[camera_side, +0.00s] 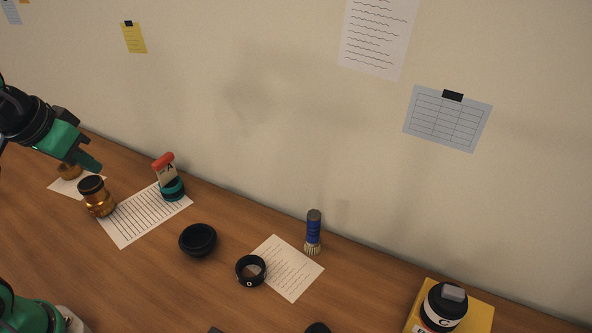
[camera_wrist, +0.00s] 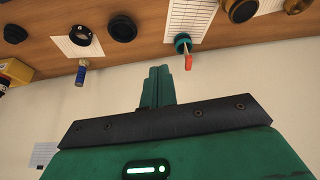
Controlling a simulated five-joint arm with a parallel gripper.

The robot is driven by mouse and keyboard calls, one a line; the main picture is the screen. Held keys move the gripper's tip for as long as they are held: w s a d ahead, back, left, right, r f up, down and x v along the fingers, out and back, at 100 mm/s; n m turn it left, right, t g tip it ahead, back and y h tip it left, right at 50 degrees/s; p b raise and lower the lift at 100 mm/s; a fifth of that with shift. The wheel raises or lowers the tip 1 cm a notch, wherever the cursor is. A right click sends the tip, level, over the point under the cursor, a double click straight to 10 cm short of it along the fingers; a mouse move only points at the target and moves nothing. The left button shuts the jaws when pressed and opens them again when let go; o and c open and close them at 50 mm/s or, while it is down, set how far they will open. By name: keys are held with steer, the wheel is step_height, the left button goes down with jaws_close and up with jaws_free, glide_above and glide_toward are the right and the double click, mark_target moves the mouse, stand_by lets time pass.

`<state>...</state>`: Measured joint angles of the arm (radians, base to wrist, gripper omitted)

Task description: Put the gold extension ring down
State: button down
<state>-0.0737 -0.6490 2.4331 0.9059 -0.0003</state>
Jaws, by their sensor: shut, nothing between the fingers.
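The gold ring (camera_side: 68,172) sits on a small white sheet at the left of the table, partly hidden behind my gripper in the side view. It also shows at the top right corner of the wrist view (camera_wrist: 296,5), cut by the edge. My green gripper (camera_side: 92,163) is above the table, close to the ring in the side picture but apart from it in the wrist view. Its fingers are together and empty in the wrist view (camera_wrist: 160,72).
A gold and black lens part (camera_side: 97,197) stands beside the ring. A teal-based piece with a red top (camera_side: 170,180) stands on a lined sheet. A black cup (camera_side: 198,240), black ring (camera_side: 251,271) and blue brush (camera_side: 313,230) stand further right.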

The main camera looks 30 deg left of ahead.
steer(key=w+a+n+g, duration=0.2)
steer(key=w+a+n, duration=0.1)
steer(key=w+a, duration=0.4)
steer(key=n+g, duration=0.3)
steer(key=n, duration=0.4)
glide_above(71, 183)
steer(key=s+d, duration=0.3)
step_height(71, 183, down, 14)
steer(key=shift+w+d+f, duration=0.1)
steer(key=shift+w+f, duration=0.1)
steer(key=shift+w, duration=0.05)
steer(key=shift+f, duration=0.1)
step_height(71, 183, down, 10)
steer(key=shift+d+f, duration=0.1)
steer(key=shift+w+a, duration=0.55)
steer(key=shift+a, duration=0.25)
steer(key=shift+w+a+r, duration=0.2)
steer(key=shift+w+a, duration=0.5)
steer(key=shift+a, duration=0.1)
